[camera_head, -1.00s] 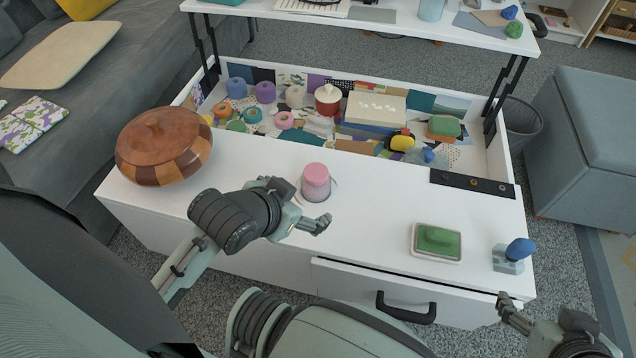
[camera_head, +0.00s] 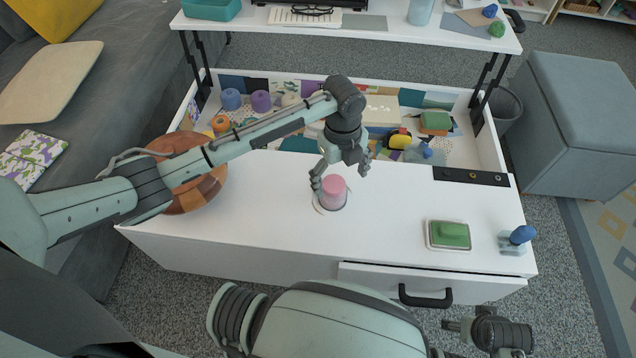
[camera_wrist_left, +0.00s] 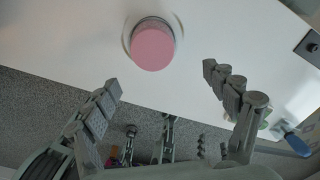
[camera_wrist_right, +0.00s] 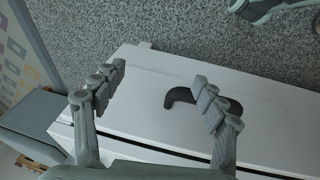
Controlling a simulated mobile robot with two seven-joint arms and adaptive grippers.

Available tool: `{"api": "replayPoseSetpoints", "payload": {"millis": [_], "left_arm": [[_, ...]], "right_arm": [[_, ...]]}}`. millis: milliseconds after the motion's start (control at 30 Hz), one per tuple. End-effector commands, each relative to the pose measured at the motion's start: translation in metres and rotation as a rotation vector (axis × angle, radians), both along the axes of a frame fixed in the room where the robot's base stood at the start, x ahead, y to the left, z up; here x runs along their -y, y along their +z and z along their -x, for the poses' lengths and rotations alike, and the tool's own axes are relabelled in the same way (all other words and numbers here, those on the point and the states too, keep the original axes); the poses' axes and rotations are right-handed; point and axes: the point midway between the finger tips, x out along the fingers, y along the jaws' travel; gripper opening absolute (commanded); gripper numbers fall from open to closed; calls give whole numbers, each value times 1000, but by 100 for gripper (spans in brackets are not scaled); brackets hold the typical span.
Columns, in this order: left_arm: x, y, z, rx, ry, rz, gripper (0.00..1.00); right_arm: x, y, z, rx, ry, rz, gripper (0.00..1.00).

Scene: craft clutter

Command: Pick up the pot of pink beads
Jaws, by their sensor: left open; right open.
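The pot of pink beads (camera_head: 333,191) stands upright on the white table top, with a pink top and a pale ring around its base. It also shows in the left wrist view (camera_wrist_left: 152,47), beyond and between the fingertips. My left gripper (camera_head: 341,178) is open and empty. It hangs over the table just behind and above the pot, its fingers pointing down. I see no contact between them. My right gripper (camera_head: 468,327) is open and empty, low in front of the table. In the right wrist view its fingers (camera_wrist_right: 165,85) show in front of the drawer handle.
A green stamp pad (camera_head: 448,235) and a blue-knobbed stamp (camera_head: 520,237) are at right. An open compartment behind holds tape rolls and craft items. The table between pot and stamp pad is clear.

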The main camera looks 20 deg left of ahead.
Motion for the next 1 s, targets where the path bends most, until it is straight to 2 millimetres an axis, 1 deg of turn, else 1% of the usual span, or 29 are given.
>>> {"api": "replayPoseSetpoints", "payload": {"millis": [33,67,267,567,800,900,1000], "left_arm": [[-5,8,-5,-2,-27,-19,85],[-8,9,-6,-3,-41,-26,85],[-12,2,-8,-9,-70,-40,85],[-14,-30,-8,-8,-66,-39,85],[-17,-65,-8,-7,-67,-39,85],[-17,-71,-9,-4,-67,-39,85],[-17,-71,-9,-3,-67,-39,85]], "right_arm": [[0,3,4,-5,-1,-9,72],[0,1,6,-6,-2,-14,72],[-1,-3,8,-7,-4,-25,72],[-2,2,7,-4,-3,-22,72],[-2,5,5,-2,-3,-20,72],[-2,7,5,-3,-3,-20,72],[-2,7,5,-4,-4,-20,72]]}}
